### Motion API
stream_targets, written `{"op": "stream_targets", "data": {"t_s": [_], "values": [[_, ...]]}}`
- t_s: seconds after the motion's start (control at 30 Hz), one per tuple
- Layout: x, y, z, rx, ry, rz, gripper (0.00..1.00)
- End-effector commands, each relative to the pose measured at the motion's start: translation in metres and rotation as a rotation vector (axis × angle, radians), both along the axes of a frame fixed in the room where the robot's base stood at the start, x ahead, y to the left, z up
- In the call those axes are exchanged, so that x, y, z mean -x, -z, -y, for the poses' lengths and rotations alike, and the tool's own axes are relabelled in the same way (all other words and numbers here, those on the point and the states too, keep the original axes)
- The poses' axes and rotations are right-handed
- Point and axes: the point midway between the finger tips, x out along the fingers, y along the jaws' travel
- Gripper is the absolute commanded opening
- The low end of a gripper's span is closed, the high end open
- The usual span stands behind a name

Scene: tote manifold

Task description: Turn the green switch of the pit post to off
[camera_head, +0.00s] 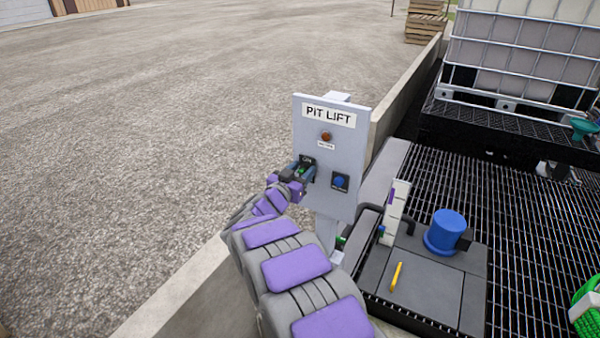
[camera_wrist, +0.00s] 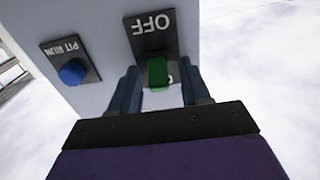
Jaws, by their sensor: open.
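The pit post is a grey panel (camera_head: 345,140) with a "PIT LIFT" label. The green switch sits on a black plate at its left; in the wrist view the green switch (camera_wrist: 158,72) shows below the "OFF" lettering, which is upside down there. My gripper (camera_head: 306,172) is at this switch in the head view. In the wrist view my gripper (camera_wrist: 160,85) is open, with one finger on each side of the green switch. I cannot tell whether the fingers touch it. The lettering at the plate's other end is mostly hidden.
A blue button (camera_head: 340,181), labelled "PIT RUN" in the wrist view (camera_wrist: 72,73), is beside the switch. A red-brown lamp (camera_head: 326,137) is above. A low concrete wall (camera_head: 402,93) and a metal grating (camera_head: 450,178) lie to the right. Open gravel is left.

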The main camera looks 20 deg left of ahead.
Motion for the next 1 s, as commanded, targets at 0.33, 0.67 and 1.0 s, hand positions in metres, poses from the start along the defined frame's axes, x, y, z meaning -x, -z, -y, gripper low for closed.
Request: {"op": "stream_targets", "data": {"t_s": [0.33, 0.67, 1.0], "values": [[0.0003, -0.0001, -0.0002, 0.000, 0.000, 0.000, 0.28], [0.0003, -0.0002, -0.0011, 0.000, -0.001, 0.000, 0.00], [0.0005, 0.0001, -0.0023, 0.001, -0.002, 0.004, 0.00]]}}
